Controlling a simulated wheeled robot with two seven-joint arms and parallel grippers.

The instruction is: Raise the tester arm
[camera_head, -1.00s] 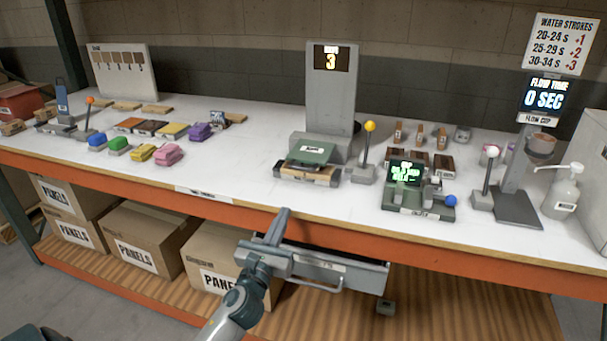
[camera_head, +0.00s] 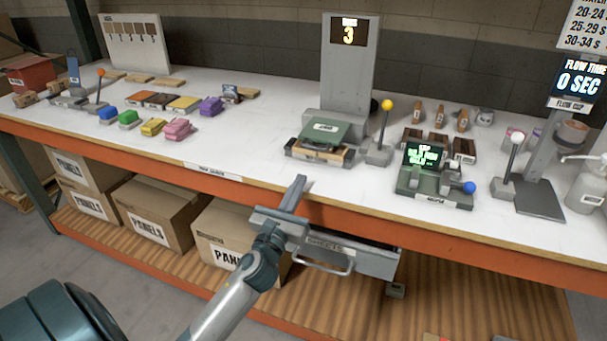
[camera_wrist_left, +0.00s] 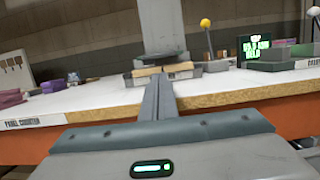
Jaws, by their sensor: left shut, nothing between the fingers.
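A tester with a tall grey upright (camera_head: 348,70) showing "3" stands mid-table. At its foot a green block (camera_head: 325,131) rests on a light wooden piece (camera_head: 318,152) in a grey base. A yellow-knobbed lever (camera_head: 387,106) stands upright at its right. I cannot tell which part is the tester arm. My left gripper (camera_head: 300,181) is shut and empty, in front of the tester near the table's front edge, apart from it. In the left wrist view its fingers (camera_wrist_left: 155,100) point at the tester's base (camera_wrist_left: 163,78). My right gripper is not in view.
A small device with a green-lit screen (camera_head: 424,156) and blue knob stands to the right. Coloured blocks (camera_head: 178,129) and an orange-knobbed lever (camera_head: 101,73) are to the left. A drawer handle (camera_head: 328,266) sticks out below the table edge. The white tabletop before the tester is clear.

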